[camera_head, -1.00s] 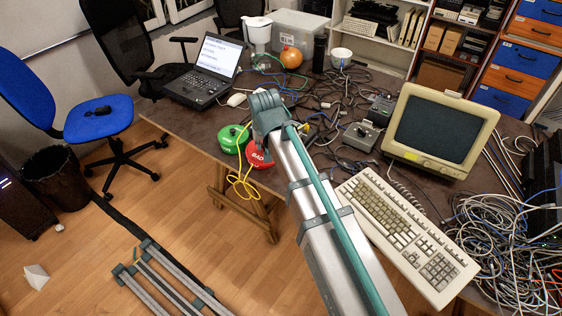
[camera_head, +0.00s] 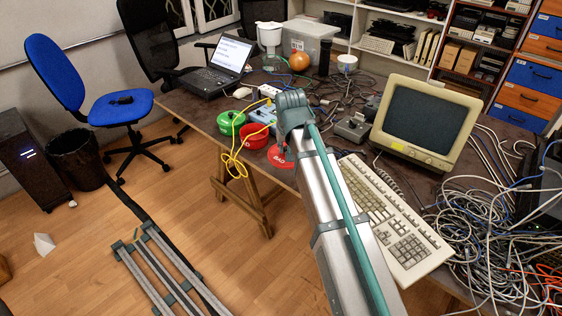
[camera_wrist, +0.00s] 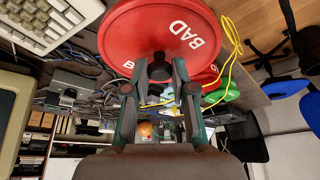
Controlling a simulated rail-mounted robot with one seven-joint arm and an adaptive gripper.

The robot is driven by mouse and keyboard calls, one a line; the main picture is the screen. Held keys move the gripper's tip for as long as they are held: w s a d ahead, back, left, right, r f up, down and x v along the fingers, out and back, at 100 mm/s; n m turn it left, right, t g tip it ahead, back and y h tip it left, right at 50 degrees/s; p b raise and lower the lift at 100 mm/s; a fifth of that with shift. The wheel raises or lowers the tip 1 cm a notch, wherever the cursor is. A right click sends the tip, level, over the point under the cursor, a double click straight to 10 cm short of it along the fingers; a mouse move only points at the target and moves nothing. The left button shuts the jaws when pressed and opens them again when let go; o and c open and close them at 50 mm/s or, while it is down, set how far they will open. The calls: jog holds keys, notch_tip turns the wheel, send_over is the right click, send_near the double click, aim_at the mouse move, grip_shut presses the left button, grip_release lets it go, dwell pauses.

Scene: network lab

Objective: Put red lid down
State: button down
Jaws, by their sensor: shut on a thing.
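The red lid (camera_head: 279,157) with white "BAD" lettering is right of the red pot (camera_head: 254,136), near the table's front edge. In the wrist view, the lid (camera_wrist: 140,35) fills the upper middle, and my gripper (camera_wrist: 159,68) is shut on its dark knob. In the head view my arm hides most of the gripper and part of the lid. I cannot tell whether the lid touches the table. The red pot stands open. In the wrist view a red part, probably the pot, shows behind the lid's edge.
A green pot (camera_head: 231,122) stands left of the red one. A yellow cable (camera_head: 236,166) hangs over the table (camera_head: 195,110) edge. The keyboard (camera_head: 393,215) and old monitor (camera_head: 428,125) are to the right. Loose cables and small devices lie behind the lid.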

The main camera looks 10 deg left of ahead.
jog(key=w+f, duration=0.2)
jog(key=w, duration=0.2)
jog(key=w+a+f+p, duration=0.1)
jog(key=w+f, duration=0.2)
jog(key=w, duration=0.1)
jog(key=w+f+p, duration=0.1)
jog(key=w+f, duration=0.2)
jog(key=w, duration=0.1)
jog(key=shift+a, duration=0.35)
jog(key=shift+w+f, duration=0.4)
jog(key=shift+f, duration=0.15)
jog(key=shift+w+f+p, duration=0.15)
jog(key=shift+f+p, duration=0.1)
jog(key=shift+f, duration=0.7)
jog(key=shift+w+f+p, duration=0.1)
jog(key=shift+f+p, duration=0.15)
jog(key=shift+f, duration=0.65)
jog(key=shift+f, duration=0.1)
jog(key=c, duration=1)
grip_release()
jog(key=shift+o, duration=0.2)
jog(key=b+v, duration=0.1)
jog(key=v, duration=1.1)
